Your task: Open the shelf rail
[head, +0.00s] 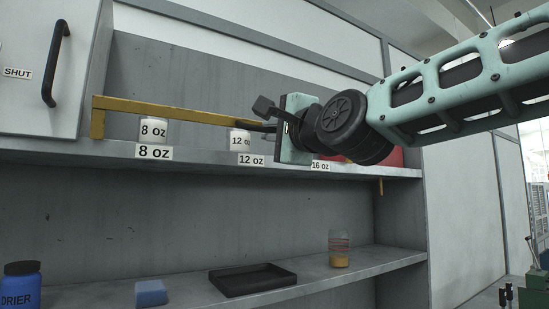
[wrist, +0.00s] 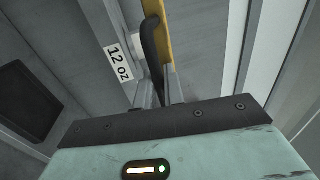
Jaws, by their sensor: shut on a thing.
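The yellow shelf rail (head: 188,113) runs along the front of the upper shelf, above the 8 oz and 12 oz labels. Its right part is hidden behind my gripper in the head view. A dark curved handle (wrist: 151,45) stands on the yellow rail (wrist: 166,52) in the wrist view. My gripper (head: 272,128) is at the rail near the 12 oz label. Its grey fingers (wrist: 152,96) are shut on the handle, though the hold itself is partly hidden by the gripper body.
White cups (head: 153,130) stand behind the rail on the upper shelf (head: 75,150). A red thing is partly hidden behind my arm. The lower shelf holds a black tray (head: 252,279), a blue sponge (head: 151,293) and a jar (head: 339,249). A cabinet door (head: 25,50) marked SHUT is at left.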

